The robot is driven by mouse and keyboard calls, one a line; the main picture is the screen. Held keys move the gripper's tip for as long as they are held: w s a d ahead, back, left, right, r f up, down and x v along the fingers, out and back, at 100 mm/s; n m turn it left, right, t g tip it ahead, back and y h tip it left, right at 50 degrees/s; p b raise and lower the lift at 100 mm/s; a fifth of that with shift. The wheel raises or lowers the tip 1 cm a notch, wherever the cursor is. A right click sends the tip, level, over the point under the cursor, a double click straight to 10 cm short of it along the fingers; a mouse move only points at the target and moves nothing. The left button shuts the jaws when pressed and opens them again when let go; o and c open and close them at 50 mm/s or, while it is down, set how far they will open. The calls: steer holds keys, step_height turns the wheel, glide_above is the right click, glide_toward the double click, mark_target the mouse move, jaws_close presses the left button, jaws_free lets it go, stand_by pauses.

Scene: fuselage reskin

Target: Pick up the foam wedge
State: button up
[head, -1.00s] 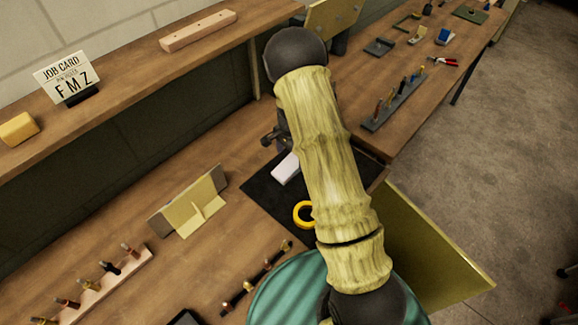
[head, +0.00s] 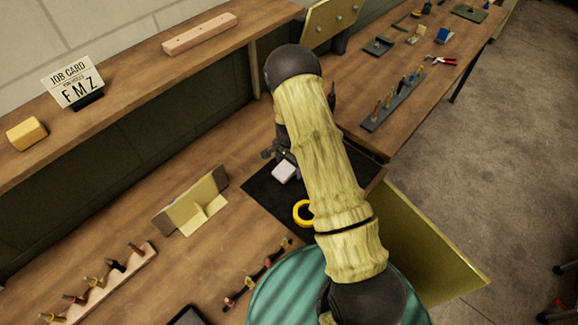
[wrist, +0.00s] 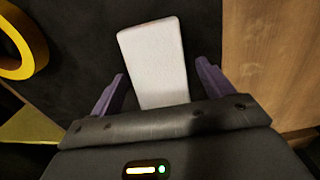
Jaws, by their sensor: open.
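The foam wedge (wrist: 155,62) is a pale, whitish block on the black mat (wrist: 85,50). In the wrist view it lies between the two purple fingers of my gripper (wrist: 160,85), which is open with a gap on either side of the wedge. Its near end is hidden by the gripper body. In the head view the wedge (head: 284,172) shows on the mat, partly hidden by my gripper (head: 280,155) and arm.
A yellow tape roll (head: 303,212) lies on the mat near the wedge. A bracket (head: 192,205) and a rack of tools (head: 110,280) stand to the left. A shelf (head: 140,75) with a job card (head: 75,85) runs above the bench.

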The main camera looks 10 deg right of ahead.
mark_target(289, 165)
stand_by(0.3)
steer(key=c, duration=1.1)
steer(key=shift+o, duration=0.2)
step_height(289, 165, up, 10)
steer(key=b, duration=0.3)
